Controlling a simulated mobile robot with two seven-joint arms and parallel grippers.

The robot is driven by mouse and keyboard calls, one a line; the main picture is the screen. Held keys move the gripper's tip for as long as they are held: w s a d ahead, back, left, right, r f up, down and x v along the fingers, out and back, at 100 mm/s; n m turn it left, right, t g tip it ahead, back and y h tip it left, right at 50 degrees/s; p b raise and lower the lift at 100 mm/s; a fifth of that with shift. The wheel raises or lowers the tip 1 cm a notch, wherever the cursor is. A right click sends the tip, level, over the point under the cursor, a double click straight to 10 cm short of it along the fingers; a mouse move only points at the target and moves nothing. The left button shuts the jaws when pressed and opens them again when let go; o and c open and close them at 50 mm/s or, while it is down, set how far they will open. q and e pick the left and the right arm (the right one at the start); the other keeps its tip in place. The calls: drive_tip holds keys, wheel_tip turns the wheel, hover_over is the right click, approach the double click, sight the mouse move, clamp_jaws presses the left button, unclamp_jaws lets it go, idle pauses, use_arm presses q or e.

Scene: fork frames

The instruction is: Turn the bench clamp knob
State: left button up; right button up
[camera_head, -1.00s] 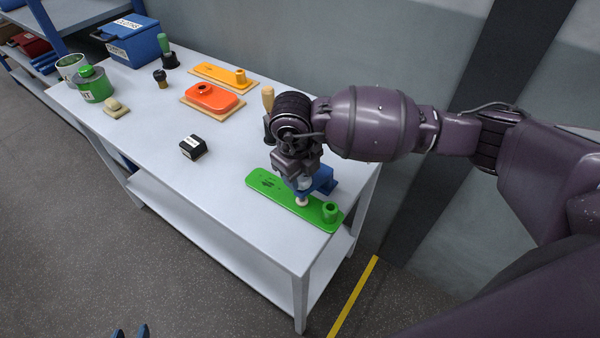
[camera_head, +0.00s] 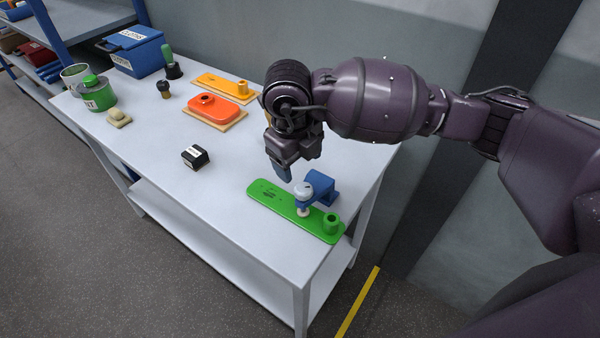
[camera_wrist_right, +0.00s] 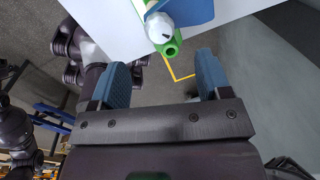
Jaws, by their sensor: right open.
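The bench clamp (camera_head: 321,184) is blue and stands at the near right of the bench, over a green plate (camera_head: 268,196). Its pale grey, rounded knob (camera_head: 302,190) sits on the clamp's left side, above the plate. My right gripper (camera_head: 284,172) is just behind and left of the knob, apart from it, with its fingers partly hidden by the wrist. In the right wrist view the gripper (camera_wrist_right: 165,75) is open and empty between two blue fingers. The knob (camera_wrist_right: 159,27) shows there beyond the fingertips, beside the blue clamp body (camera_wrist_right: 196,10). My left gripper is not in view.
On the bench (camera_head: 240,225) are a black block (camera_head: 195,157), an orange-red piece (camera_head: 213,106), a yellow plate (camera_head: 224,86), green tins (camera_head: 98,94) and a blue box (camera_head: 133,49). A wall stands behind. The bench middle is mostly clear.

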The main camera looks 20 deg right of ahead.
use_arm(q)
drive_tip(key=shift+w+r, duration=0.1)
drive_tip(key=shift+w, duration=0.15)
use_arm(e)
wheel_tip(320, 180, up, 3)
drive_tip(key=shift+a+f, duration=0.15)
drive_tip(key=shift+f, duration=0.05)
